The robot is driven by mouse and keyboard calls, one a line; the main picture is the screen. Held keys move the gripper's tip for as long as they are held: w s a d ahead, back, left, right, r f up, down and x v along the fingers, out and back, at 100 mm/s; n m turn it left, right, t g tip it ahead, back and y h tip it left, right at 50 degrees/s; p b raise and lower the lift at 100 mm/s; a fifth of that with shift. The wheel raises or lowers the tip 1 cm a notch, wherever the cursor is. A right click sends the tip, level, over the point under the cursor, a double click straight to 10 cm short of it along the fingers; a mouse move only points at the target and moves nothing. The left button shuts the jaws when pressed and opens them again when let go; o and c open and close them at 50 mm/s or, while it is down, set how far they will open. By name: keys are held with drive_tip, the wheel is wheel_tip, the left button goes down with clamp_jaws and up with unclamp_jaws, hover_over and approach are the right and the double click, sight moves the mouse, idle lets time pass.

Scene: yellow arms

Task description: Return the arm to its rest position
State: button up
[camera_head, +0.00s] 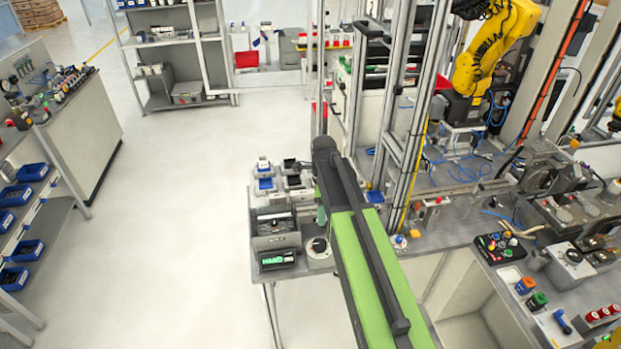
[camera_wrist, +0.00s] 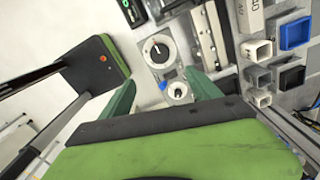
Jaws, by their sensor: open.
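My arm (camera_head: 372,260), green with black strips, reaches from the bottom of the head view over the workbench, with its black elbow end beside the metal frame. My gripper (camera_wrist: 162,90) shows in the wrist view as two green fingers spread wide apart. Nothing is held between them. In the head view the gripper is mostly hidden behind the arm; only a bit of green shows beside the device (camera_head: 319,250).
Grey boxes and small bins (camera_head: 275,222) stand close by on the workbench (camera_head: 440,233). Metal uprights (camera_head: 398,130) rise just right of the arm. A yellow robot arm (camera_head: 492,45) stands at the back right. The white floor (camera_head: 180,200) to the left is clear.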

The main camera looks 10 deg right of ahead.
drive_tip(key=s+f+n+b, duration=1.4)
drive_tip(key=f+n+b, duration=0.1)
drive_tip(key=n, duration=0.5)
drive_tip(key=shift+s+a+f, duration=0.15)
drive_tip(key=shift+s+a, duration=0.05)
drive_tip(key=shift+a, duration=0.25)
